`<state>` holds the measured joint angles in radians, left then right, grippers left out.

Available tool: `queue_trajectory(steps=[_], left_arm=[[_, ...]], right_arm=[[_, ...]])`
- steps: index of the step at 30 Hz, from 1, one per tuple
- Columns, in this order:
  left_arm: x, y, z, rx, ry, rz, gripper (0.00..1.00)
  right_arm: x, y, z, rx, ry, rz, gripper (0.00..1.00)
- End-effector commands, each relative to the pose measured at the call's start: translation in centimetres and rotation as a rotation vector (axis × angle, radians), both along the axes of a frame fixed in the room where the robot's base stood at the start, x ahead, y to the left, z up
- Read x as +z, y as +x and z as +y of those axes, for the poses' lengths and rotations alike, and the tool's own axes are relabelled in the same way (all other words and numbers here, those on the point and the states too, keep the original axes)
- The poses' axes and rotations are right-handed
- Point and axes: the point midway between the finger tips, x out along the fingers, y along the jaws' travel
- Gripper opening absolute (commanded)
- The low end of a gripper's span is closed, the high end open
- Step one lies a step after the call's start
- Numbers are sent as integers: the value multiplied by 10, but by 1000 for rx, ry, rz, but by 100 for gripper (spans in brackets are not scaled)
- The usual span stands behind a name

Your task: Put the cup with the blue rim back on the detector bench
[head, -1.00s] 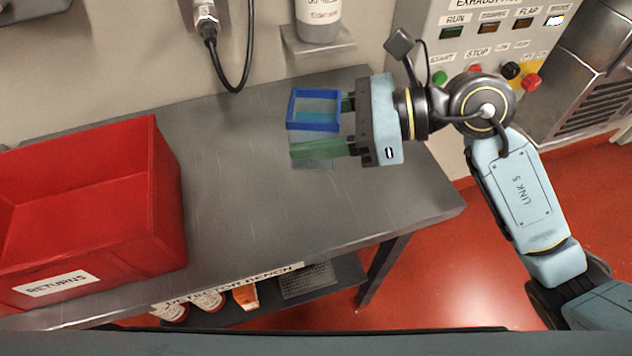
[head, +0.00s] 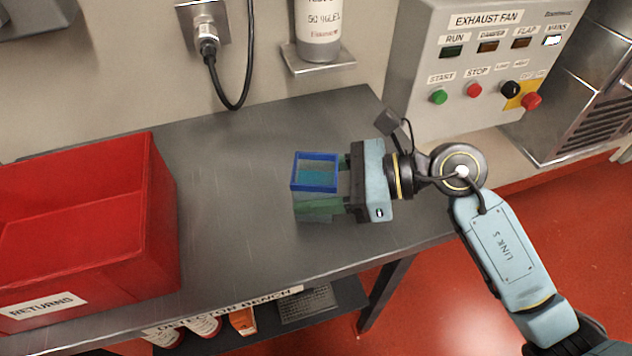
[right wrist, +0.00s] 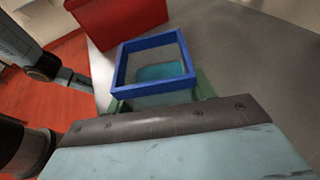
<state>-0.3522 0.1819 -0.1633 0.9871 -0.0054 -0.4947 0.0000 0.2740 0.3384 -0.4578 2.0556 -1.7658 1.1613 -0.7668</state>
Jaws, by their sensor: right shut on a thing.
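The clear cup with the blue rim (head: 315,187) is upright with a blue-green content inside. It is over the right part of the grey detector bench (head: 240,225). My right gripper (head: 320,204) is shut on the cup from the right, its green fingers on either side of the walls. The cup is low over the bench top; I cannot tell whether its base touches. The cup's blue rim (right wrist: 150,90) and its inside also show in the right wrist view. My left gripper (right wrist: 75,79) appears small and dark at the left there; its jaws are unclear.
A red returns bin (head: 85,262) stands on the bench's left part. A bottle on a wall shelf (head: 318,62) and a hanging cable are behind. The exhaust fan panel (head: 480,75) is at back right. Bench top between bin and cup is clear.

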Motion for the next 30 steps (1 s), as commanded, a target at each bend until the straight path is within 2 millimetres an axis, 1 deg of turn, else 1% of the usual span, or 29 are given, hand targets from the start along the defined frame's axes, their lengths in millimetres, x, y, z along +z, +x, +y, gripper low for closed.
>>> queue_trajectory(steps=[5, 6, 10, 22, 23, 24, 26, 30], left_arm=[[1, 5, -1, 3, 0, -3, 32], [2, 6, -1, 4, 0, -4, 32], [3, 6, -1, 3, -1, -5, 32], [4, 4, -1, 3, -1, -5, 32], [3, 2, 0, 1, 0, -3, 32], [0, -5, 2, -2, 2, 4, 32], [-2, -8, 3, -4, 3, 10, 32], [-3, -7, 3, -4, 3, 6, 32]], right_arm=[[-2, 0, 0, 0, 0, 0, 29], [-2, 0, 0, 0, 0, 0, 58], [-2, 0, 0, 0, 0, 0, 75], [1, 0, 0, 0, 0, 0, 76], [2, 0, 0, 0, 0, 0, 76], [4, 0, 0, 0, 1, 1, 76], [5, 0, -13, -3, -4, -1, 76], [14, -3, -45, -3, -6, 1, 76]])
